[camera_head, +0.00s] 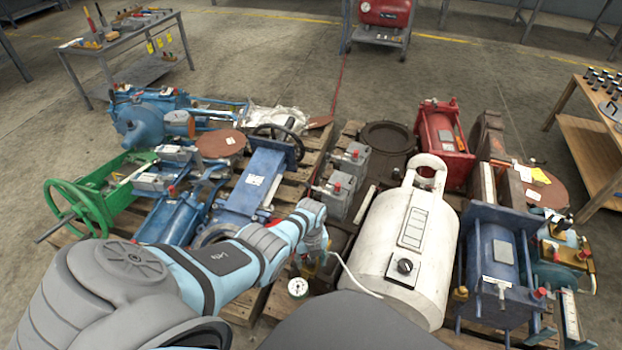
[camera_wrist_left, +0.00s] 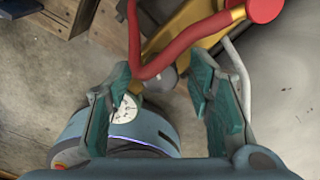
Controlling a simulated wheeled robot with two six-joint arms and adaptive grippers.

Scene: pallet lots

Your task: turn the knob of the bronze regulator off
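The bronze regulator (camera_wrist_left: 208,40) shows in the left wrist view as a gold-yellow body at the top, crossed by a bent red part. A round red end (camera_wrist_left: 264,8) sits at the top right; I cannot tell surely which red part is the knob. A white-faced gauge (camera_wrist_left: 126,108) is partly behind the left finger, and it also shows in the head view (camera_head: 298,287). My left gripper (camera_wrist_left: 160,78) is open, its two teal fingers apart around the lower bend of the red part. In the head view my left gripper (camera_head: 316,262) hides most of the regulator. My right gripper is out of view.
A white tank (camera_head: 408,235) with a black dial stands just right of my left gripper. Grey boxes (camera_head: 345,178) stand behind it. Blue machines (camera_head: 255,180) lie to the left on pallets, a blue cylinder (camera_head: 497,262) to the right. A thin grey tube (camera_wrist_left: 238,75) runs beside the right finger.

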